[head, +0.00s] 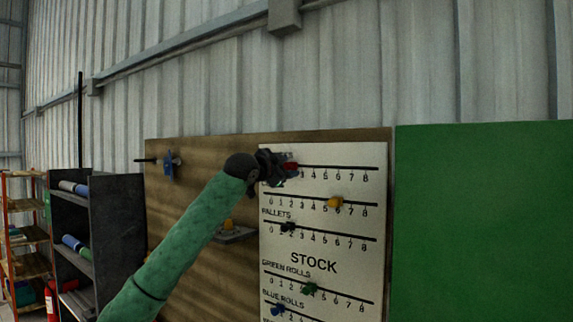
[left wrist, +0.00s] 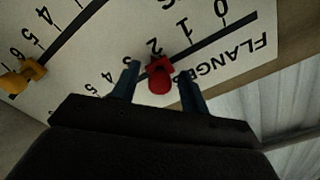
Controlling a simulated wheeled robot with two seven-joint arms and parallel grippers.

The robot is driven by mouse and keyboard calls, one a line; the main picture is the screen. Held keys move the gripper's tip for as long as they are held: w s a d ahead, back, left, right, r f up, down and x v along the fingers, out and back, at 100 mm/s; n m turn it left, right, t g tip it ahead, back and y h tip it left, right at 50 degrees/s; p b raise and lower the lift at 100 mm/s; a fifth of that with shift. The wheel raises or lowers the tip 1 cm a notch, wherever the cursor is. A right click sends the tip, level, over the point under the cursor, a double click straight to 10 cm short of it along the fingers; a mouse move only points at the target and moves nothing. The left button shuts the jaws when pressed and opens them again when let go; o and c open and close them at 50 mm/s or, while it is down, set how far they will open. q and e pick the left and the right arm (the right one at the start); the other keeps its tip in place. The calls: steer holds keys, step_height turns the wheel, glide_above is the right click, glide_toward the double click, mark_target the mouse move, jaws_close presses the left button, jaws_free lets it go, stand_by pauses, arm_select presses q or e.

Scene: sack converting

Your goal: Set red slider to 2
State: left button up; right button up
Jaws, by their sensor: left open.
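The red slider (head: 291,166) is on the top track of the white stock board, by about the 2 mark, left of the visible 3. In the left wrist view, the red slider knob (left wrist: 160,75) sits below the printed 2 on the flanges track. My left gripper (head: 277,168) is at the left end of that track. In the wrist view the left gripper's fingers (left wrist: 160,80) are open, one on each side of the red knob, with visible gaps. The gripper hides the row's low numbers in the head view. My right gripper is not in view.
The white board (head: 315,262) has other sliders below: yellow (head: 335,202), black (head: 289,227), green (head: 310,289) and blue (head: 278,310). A small ledge (head: 236,234) sticks out left of it. A green panel (head: 485,220) stands right, and a dark shelf (head: 115,230) left.

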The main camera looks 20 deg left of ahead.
arm_select(q)
jaws_close()
steer(key=shift+w+a+f+b, duration=0.1)
steer(key=shift+a+b, duration=0.15)
steer(key=shift+b, duration=0.1)
steer(key=shift+w+a, duration=0.15)
steer(key=shift+a, duration=0.15)
jaws_free()
steer(key=shift+d, duration=0.2)
steer(key=shift+a, duration=0.15)
